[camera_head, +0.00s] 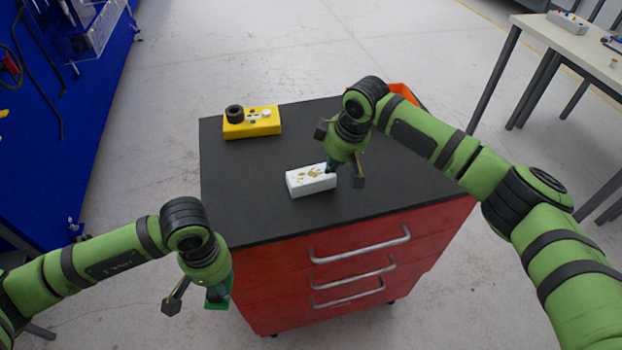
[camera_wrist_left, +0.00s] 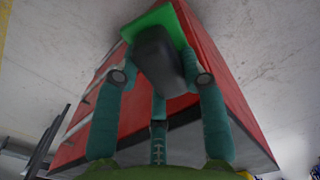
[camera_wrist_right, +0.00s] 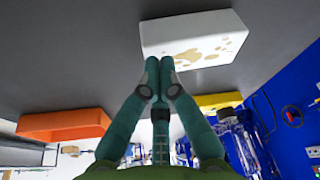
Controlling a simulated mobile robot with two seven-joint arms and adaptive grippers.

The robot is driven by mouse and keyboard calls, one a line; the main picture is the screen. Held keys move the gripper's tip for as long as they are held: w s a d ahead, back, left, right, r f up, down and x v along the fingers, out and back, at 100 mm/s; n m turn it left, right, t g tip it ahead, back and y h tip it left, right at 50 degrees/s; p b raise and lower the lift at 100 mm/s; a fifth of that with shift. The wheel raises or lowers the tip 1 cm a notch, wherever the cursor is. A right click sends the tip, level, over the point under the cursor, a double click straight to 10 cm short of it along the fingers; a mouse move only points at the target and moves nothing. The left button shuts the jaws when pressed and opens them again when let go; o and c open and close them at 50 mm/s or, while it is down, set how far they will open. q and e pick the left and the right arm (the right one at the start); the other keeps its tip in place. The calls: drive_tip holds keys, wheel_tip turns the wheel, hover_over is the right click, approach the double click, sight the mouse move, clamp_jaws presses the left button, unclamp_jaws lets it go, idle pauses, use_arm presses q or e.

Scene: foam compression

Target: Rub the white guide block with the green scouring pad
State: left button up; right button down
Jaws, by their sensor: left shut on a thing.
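The white guide block (camera_head: 311,181) lies on the black top of the red drawer cabinet, with brown stains on its upper face. It also shows in the right wrist view (camera_wrist_right: 195,36). My right gripper (camera_head: 330,168) is at the block's right end. Its fingers (camera_wrist_right: 160,68) are together with nothing between them, close against the block; whether they touch it I cannot tell. My left gripper (camera_head: 218,295) is shut on the dark handle (camera_wrist_left: 160,58) of the green scouring pad (camera_wrist_left: 166,19). It holds the pad off the cabinet, in front of its left side.
A yellow box (camera_head: 252,124) with a black knob stands at the back left of the cabinet top (camera_head: 260,205). An orange bin (camera_head: 404,93) is at the back right, partly behind my right arm. The cabinet top left of the block is clear.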

drive_tip(key=shift+f, duration=0.35)
